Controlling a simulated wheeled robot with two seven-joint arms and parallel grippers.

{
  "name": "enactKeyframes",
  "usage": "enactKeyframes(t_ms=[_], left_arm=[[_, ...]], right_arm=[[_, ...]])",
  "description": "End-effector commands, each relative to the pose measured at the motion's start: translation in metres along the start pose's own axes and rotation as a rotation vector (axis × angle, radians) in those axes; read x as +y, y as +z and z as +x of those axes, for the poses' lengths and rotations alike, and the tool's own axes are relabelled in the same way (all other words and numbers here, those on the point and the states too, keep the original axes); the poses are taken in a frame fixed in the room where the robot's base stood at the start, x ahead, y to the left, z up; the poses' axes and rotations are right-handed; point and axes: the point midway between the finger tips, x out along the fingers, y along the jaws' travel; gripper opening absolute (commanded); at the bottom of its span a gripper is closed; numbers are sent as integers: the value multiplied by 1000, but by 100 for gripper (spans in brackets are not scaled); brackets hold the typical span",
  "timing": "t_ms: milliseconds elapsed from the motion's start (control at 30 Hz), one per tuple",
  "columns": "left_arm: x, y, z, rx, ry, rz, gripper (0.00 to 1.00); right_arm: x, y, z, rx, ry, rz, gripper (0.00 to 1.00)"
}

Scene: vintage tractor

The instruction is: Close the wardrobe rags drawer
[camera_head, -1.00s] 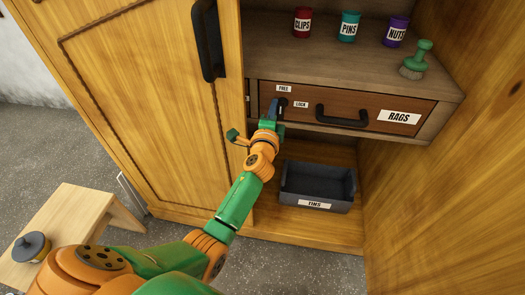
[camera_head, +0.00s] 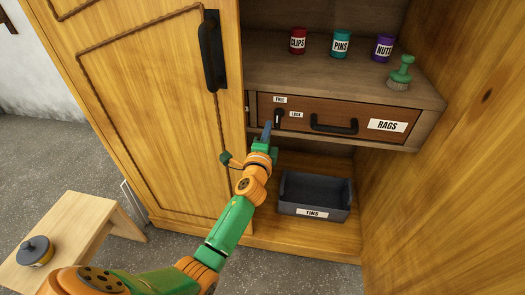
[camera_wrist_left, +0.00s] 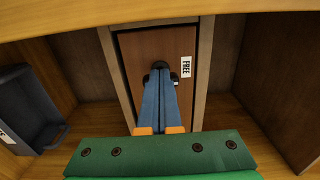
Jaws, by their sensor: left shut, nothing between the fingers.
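The rags drawer (camera_head: 360,115) has a brown front with a RAGS label and a black bar handle (camera_head: 333,125). Its front sits in the wooden frame under the shelf, with no clear gap showing. A small black latch (camera_head: 279,118) on its left side stands roughly upright, near the FREE label (camera_head: 280,100) and the LOCK label (camera_head: 296,114). My left gripper (camera_head: 267,130) is shut and empty, just in front of and below the latch. In the left wrist view its blue fingers (camera_wrist_left: 162,78) point at the drawer front (camera_wrist_left: 135,50) and partly cover the latch. My right gripper is not in view.
Clips (camera_head: 298,40), pins (camera_head: 341,44) and nuts (camera_head: 383,48) cans and a green brush (camera_head: 401,72) stand on the shelf above. A grey tins bin (camera_head: 315,195) sits below. The wooden door (camera_head: 150,110) is at left; a stool (camera_head: 75,225) stands lower left.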

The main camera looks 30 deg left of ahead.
Motion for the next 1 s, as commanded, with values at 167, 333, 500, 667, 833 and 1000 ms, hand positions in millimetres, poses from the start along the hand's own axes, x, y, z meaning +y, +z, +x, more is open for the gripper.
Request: enactKeyframes(t_ms=[167,333,500,667,833,1000], left_arm=[[0,0,-20,1,2,-1,0],[0,0,-48,1,3,-1,0],[1,0,-76,1,2,-1,0],[0,0,-84,0,1,-1,0],[36,-8,-89,34,121,-65,0],[181,-17,-158,26,610,-358,0]], right_arm=[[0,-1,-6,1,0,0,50],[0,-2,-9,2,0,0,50],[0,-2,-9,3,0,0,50],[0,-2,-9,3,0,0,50],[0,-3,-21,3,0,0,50],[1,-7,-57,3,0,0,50]])
